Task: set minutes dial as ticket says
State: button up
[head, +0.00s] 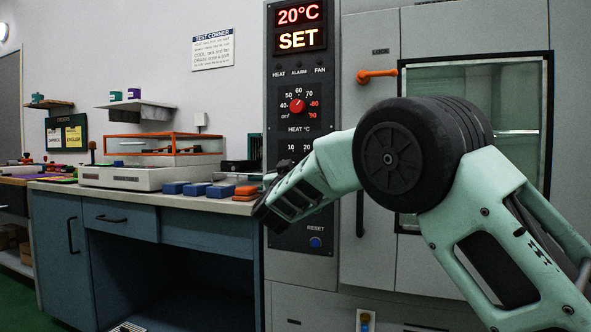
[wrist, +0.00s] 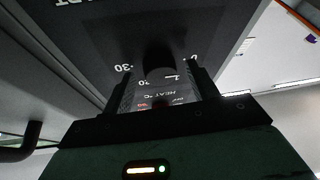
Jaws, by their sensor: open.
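The control panel (head: 298,75) is on the front of a grey oven, with a display reading 20°C and SET. Lower down, scale marks 10 and 20 show, but my gripper (head: 272,208) and arm hide the minutes dial in the head view. In the wrist view, a dark round minutes dial (wrist: 160,58) sits between the open fingers of my gripper (wrist: 162,82), with marks 30 and 0 on either side. Its pointer is too dark to read, and I cannot tell whether the fingers touch it.
A blue reset button (head: 315,242) is below my gripper. The oven door has a window and an orange handle (head: 377,75). At left, a bench (head: 140,190) holds equipment and blue boxes. A dark board (head: 66,132) with white and yellow cards hangs behind; its text is unreadable.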

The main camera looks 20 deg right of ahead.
jog(key=shift+w, duration=0.15)
jog(key=shift+c, duration=0.3)
jog(key=c, duration=0.9)
jog(key=shift+c, duration=0.2)
